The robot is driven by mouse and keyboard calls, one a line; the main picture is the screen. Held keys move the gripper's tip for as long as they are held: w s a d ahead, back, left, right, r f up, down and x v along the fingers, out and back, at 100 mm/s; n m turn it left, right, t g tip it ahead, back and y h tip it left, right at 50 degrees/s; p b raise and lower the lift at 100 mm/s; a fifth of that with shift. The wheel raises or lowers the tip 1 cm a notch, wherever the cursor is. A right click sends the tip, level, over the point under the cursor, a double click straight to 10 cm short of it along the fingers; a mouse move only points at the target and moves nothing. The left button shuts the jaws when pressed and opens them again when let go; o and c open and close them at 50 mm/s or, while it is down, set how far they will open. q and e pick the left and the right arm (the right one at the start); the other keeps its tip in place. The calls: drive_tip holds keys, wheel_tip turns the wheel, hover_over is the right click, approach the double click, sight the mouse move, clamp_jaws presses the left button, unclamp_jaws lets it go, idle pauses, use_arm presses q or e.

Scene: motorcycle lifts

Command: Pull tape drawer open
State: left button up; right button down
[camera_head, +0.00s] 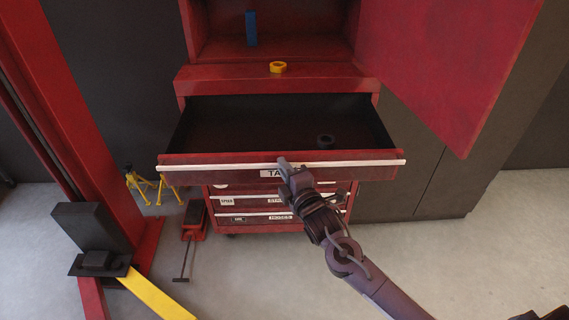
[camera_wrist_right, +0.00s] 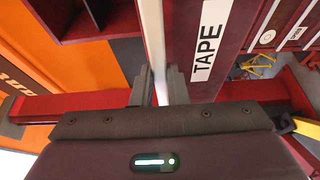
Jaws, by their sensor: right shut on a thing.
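The tape drawer (camera_head: 375,169) of the red tool cabinet stands pulled out, its dark interior showing in the head view. A pale handle strip (camera_head: 220,166) runs along the drawer front. My right gripper (camera_head: 284,166) is shut on this handle near the middle, partly covering the label. In the right wrist view the handle (camera_wrist_right: 153,35) runs between the two fingers (camera_wrist_right: 155,88), beside the "TAPE" label (camera_wrist_right: 210,38). My left gripper is not in view.
More drawers (camera_head: 250,217) sit closed below. A yellow tape roll (camera_head: 278,67) and a blue object (camera_head: 251,28) rest above the drawer. A red cabinet door (camera_head: 450,65) hangs open at right. A red lift post (camera_head: 85,130), yellow stands (camera_head: 153,184) and a red jack (camera_head: 194,220) are at left.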

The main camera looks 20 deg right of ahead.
drive_tip(key=shift+s, duration=0.1)
idle(0.3)
drive_tip(key=c, duration=1.4)
unclamp_jaws()
drive_tip(key=shift+c, duration=0.2)
drive_tip(key=s+b, duration=0.1)
drive_tip(key=s, duration=0.6)
drive_tip(key=shift+s+d, duration=0.4)
drive_tip(key=shift+d, duration=0.05)
drive_tip(key=shift+f, duration=0.15)
